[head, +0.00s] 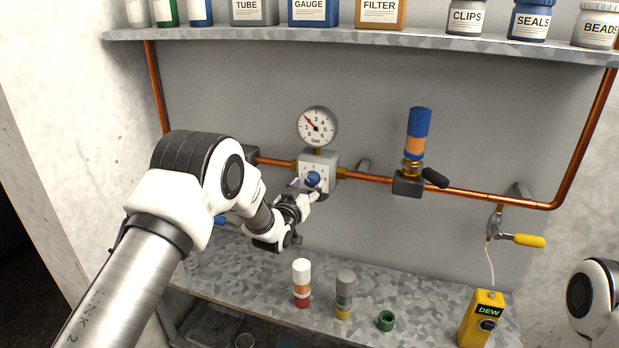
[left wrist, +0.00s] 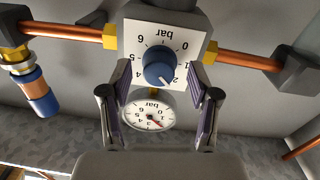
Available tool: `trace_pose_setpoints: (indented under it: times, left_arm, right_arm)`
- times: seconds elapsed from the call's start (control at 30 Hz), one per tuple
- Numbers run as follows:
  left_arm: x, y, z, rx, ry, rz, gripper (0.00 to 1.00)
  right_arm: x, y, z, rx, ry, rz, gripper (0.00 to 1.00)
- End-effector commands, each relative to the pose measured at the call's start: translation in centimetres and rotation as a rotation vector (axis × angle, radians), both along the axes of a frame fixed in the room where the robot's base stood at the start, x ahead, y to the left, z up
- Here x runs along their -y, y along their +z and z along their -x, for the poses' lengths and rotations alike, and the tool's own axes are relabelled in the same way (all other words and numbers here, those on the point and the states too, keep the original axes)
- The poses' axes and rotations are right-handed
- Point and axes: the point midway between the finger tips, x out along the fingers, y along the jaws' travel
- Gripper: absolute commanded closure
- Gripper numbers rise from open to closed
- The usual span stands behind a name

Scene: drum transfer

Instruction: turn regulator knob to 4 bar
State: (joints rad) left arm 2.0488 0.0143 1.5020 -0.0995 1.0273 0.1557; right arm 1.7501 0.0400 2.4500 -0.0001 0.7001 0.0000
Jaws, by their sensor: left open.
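The regulator (head: 318,160) sits on the copper pipe, with a blue knob (head: 313,179) on its white dial face. In the left wrist view the blue knob (left wrist: 159,68) appears upside down, and its pale mark points toward about 2 on the scale. The pressure gauge (head: 317,126) stands above the regulator; its red needle points to the upper left, near 2. It also shows in the left wrist view (left wrist: 150,111). My left gripper (head: 307,191) is open at the knob, its fingers (left wrist: 160,84) on either side, with gaps visible. My right gripper is out of view.
A blue and orange cylinder (head: 417,135) stands on the pipe to the right, beside a black-handled valve (head: 435,178). A yellow-handled valve (head: 522,240) hangs farther right. The bench below holds small drums (head: 345,293) and a yellow DEW device (head: 482,318). A shelf (head: 380,41) runs above.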

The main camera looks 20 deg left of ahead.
Motion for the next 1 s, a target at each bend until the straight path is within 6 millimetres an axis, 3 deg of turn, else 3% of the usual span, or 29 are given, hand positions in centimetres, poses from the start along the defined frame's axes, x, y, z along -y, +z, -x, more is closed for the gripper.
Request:
trace_pose_setpoints:
  times: [0.13, 0.37, 0.4, 0.57, 1.0]
  left_arm:
    - [0.1, 0.1, -1.6, 0.000, 0.000, 0.001, 0.39]
    - [0.1, -0.1, -1.8, -0.002, 0.001, 0.001, 0.39]
    - [0.1, -0.1, -1.8, -0.002, 0.001, 0.001, 0.42]
    - [0.1, -0.1, -1.8, -0.002, 0.001, 0.001, 0.99]
    - [0.1, -0.2, -1.8, 0.002, 0.001, -0.041, 0.99]
  right_arm:
    - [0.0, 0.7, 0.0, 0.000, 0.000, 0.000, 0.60]
    - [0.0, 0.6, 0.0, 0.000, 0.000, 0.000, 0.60]
    - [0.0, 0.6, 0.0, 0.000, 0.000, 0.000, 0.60]
    - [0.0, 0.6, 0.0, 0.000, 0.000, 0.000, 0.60]
    - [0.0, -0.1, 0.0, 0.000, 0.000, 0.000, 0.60]
